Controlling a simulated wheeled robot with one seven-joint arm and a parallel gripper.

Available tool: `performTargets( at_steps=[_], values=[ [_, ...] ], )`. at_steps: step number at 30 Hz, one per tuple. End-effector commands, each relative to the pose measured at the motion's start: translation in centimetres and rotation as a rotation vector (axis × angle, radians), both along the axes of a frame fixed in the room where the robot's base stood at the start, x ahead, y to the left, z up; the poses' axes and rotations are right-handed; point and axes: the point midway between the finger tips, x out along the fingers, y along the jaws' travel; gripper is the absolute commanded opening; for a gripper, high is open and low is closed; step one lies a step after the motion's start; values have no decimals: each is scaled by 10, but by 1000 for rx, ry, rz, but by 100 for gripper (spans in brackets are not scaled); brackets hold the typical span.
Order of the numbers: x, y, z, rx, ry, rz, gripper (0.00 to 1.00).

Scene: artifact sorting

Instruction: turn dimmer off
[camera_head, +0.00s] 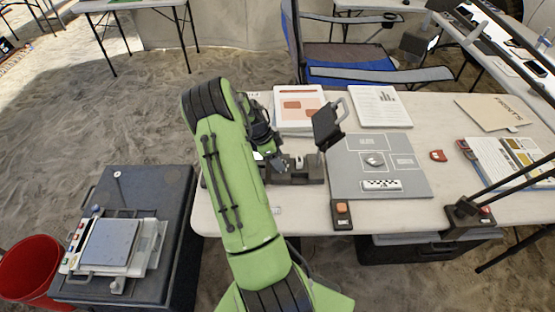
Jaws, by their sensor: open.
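A small dark box with an orange-red top (342,211) sits at the table's front edge, just below the grey board; it may be the dimmer, but its label is too small to read. Another dark base with a red button (483,212) stands at the right front edge, with thin dark rods rising from it. My gripper (271,158) is over the left part of the table, partly hidden behind my green arm. It is open, left of both boxes and apart from them. I see nothing held in it.
A grey board (350,185) with a stone and a checkered scale lies mid-table. A dark device (300,168) with a raised panel (327,125) stands beside my gripper. Papers lie behind. A dark case (150,190) and red bucket (30,268) stand left. A chair (350,60) is behind.

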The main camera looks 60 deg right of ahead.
Motion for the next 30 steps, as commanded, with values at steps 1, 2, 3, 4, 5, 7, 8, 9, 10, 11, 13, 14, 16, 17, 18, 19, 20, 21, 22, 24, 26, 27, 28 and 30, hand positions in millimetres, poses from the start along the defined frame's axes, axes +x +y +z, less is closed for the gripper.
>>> performTargets(
  at_steps=[1, 2, 3, 4, 5, 7, 8, 9, 10, 11, 13, 14, 16, 17, 18, 19, 20, 21, 22, 24, 26, 27, 28, 30],
  values=[
    [-1, -1, -2, 0, 0, -1, 54],
    [-1, -1, -3, 0, 0, -1, 54],
    [-2, -1, -3, 0, 0, -1, 54],
    [-2, -1, -3, 0, 0, -1, 54],
    [-2, -1, -3, 0, 0, -1, 54],
    [-2, -1, -3, 0, 0, -1, 54],
    [-1, -1, -3, 0, 0, -1, 54],
    [-1, -1, -3, 0, 0, -1, 50],
    [-1, -1, -3, 0, 0, -1, 45],
    [-1, -1, -3, 0, 0, -1, 41],
    [-1, -1, -3, 0, 0, -1, 30],
    [-1, -1, -3, 0, 0, -1, 25],
    [-1, -1, -3, 0, 0, -1, 15],
    [-1, -1, -2, 0, 0, -1, 10],
    [-1, -1, -2, 0, 0, -1, 4],
    [-1, -1, -2, 0, 0, -1, 0],
    [-1, -1, -2, 0, 0, -1, 0],
    [-1, -1, -2, 0, 0, 0, 0],
    [-1, -1, -2, 0, 0, 1, 0],
    [-1, -1, -3, 0, 0, 7, 0],
    [-1, -1, -3, -1, -1, 17, 0],
    [-1, -1, -3, -1, -1, 28, 0],
    [-1, 0, -3, 0, 0, 38, 0],
    [-2, 0, -4, 0, 0, 67, 0]
  ],
)
